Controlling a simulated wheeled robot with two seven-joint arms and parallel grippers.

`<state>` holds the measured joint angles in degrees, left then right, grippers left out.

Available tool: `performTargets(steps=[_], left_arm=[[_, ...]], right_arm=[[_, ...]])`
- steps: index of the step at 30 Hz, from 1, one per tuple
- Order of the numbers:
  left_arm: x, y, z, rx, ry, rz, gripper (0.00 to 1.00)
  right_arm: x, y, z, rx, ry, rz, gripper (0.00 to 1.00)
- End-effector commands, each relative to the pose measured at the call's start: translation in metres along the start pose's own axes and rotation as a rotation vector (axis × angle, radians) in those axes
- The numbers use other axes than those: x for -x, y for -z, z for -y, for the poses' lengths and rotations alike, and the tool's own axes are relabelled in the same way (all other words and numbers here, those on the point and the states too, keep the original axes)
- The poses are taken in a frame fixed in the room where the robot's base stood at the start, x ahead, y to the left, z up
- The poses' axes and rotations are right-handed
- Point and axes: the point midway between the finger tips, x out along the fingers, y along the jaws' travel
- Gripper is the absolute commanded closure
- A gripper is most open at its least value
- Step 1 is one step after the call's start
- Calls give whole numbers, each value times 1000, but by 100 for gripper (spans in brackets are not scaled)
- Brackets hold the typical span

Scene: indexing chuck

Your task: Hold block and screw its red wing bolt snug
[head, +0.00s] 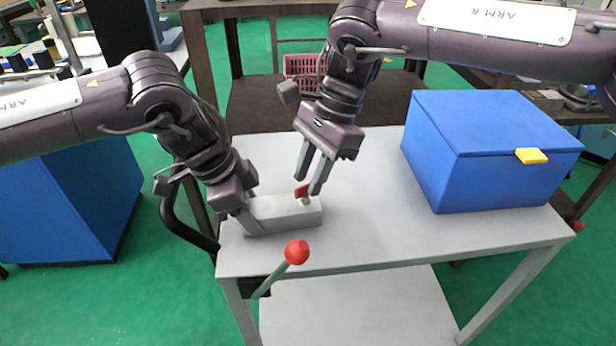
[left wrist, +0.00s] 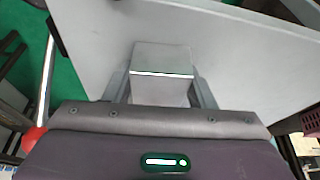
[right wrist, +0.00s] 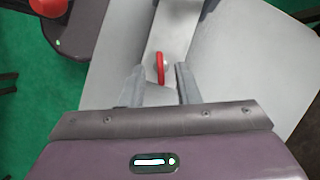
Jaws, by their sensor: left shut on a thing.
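The grey block (head: 286,213) lies on the table near its left front edge. My left gripper (head: 248,222) is shut on the block's left end; the left wrist view shows the block (left wrist: 162,72) between its fingers. The red wing bolt (head: 302,191) stands at the block's right part, and in the right wrist view its red wing (right wrist: 160,68) looks narrow and edge-on. My right gripper (head: 309,180) is open above the block's right end, with its fingers spread near the wing bolt. I cannot tell whether either finger touches the wing.
A blue box (head: 490,150) with a yellow latch stands at the right of the grey table (head: 365,235). A red-knobbed lever (head: 296,252) sticks up at the table's front edge. A pink basket (head: 300,68) stands behind. The table's middle is clear.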

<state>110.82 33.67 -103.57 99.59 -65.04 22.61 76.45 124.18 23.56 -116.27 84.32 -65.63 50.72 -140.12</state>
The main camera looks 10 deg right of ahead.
Motion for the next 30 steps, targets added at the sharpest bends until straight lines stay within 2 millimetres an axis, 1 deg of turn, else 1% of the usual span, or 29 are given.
performTargets(steps=[1, 4, 13, 14, 20, 30], left_arm=[[-1, -1, 0, 1, -2, 3, 72], [-1, -1, 0, 1, -2, 3, 72], [-1, -1, 0, 1, -1, 3, 72], [-1, -1, 0, 1, -1, 3, 72], [-1, -1, 0, 1, -1, 2, 72], [-1, -1, 0, 2, -1, 3, 72]], right_arm=[[-5, 0, 0, 0, 0, 1, 71], [-11, 0, 0, 0, 0, 1, 71], [-13, 0, 0, 0, 1, 0, 71], [-13, 0, 0, 0, 1, 0, 74], [-13, 0, 0, 0, 1, 0, 100], [-13, 0, 0, -15, 6, 0, 100]])
